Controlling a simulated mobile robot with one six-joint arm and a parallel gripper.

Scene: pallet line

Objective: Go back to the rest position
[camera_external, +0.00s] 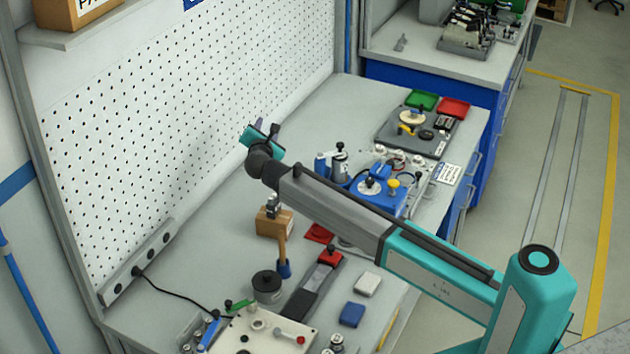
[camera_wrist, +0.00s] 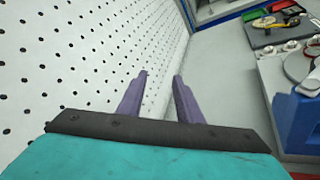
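My gripper (camera_external: 266,127) is raised above the workbench (camera_external: 325,110), close to the white pegboard wall (camera_external: 190,110) in the external view. In the wrist view its two purple fingers (camera_wrist: 161,77) stand apart with nothing between them, so it is open and empty. The wrist view looks along the pegboard (camera_wrist: 80,60) on the left and a bare strip of bench (camera_wrist: 222,70) ahead. My arm stretches from the lower right across the bench, hiding part of it.
Below the arm are a cardboard box (camera_external: 268,224), a black cylinder (camera_external: 267,286), a blue block (camera_external: 352,314) and a white block (camera_external: 367,283). A blue fixture (camera_external: 378,196) and a grey tray (camera_external: 390,130) stand farther back. The bench beside the pegboard is mostly clear.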

